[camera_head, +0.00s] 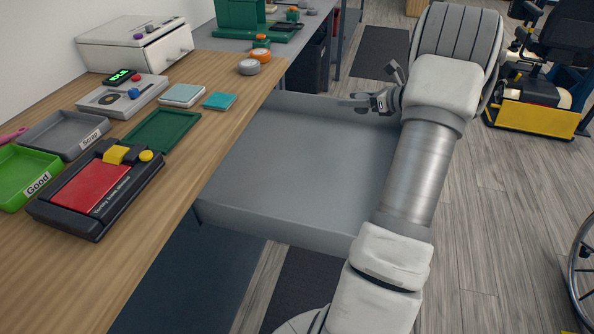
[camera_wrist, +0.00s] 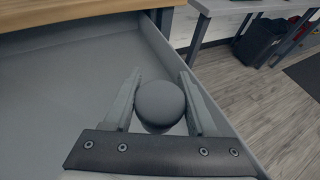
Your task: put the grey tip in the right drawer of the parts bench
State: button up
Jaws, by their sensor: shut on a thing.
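The grey tip (camera_wrist: 160,103) shows in the wrist view as a rounded dark grey knob between the two fingers of my gripper (camera_wrist: 161,77). My gripper is shut on it. In the head view my gripper (camera_head: 366,103) is over the far right part of a pulled-out grey drawer (camera_head: 290,165), near its right wall; the tip cannot be made out there. The drawer extends from the parts bench (camera_head: 215,140) and its visible floor is bare. In the wrist view the drawer (camera_wrist: 70,75) lies under and left of my fingers. My arm hides part of its right side.
On the bench stand a green Good tray (camera_head: 14,178), a grey Scrap tray (camera_head: 62,135), a black and red device (camera_head: 95,190) and a dark green tray (camera_head: 160,130). A second table with a green press (camera_head: 240,18) is beyond.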

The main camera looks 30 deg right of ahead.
jog(key=b, duration=0.5)
send_over(310, 144)
notch_tip(310, 144, down, 7)
jog(key=shift+f, duration=0.2)
jog(key=shift+f+b, duration=0.6)
jog(key=shift+f, duration=1.25)
jog(key=shift+f, duration=0.2)
jog(key=o, duration=1.3)
jog(key=shift+o, duration=0.2)
jog(key=shift+r, duration=0.1)
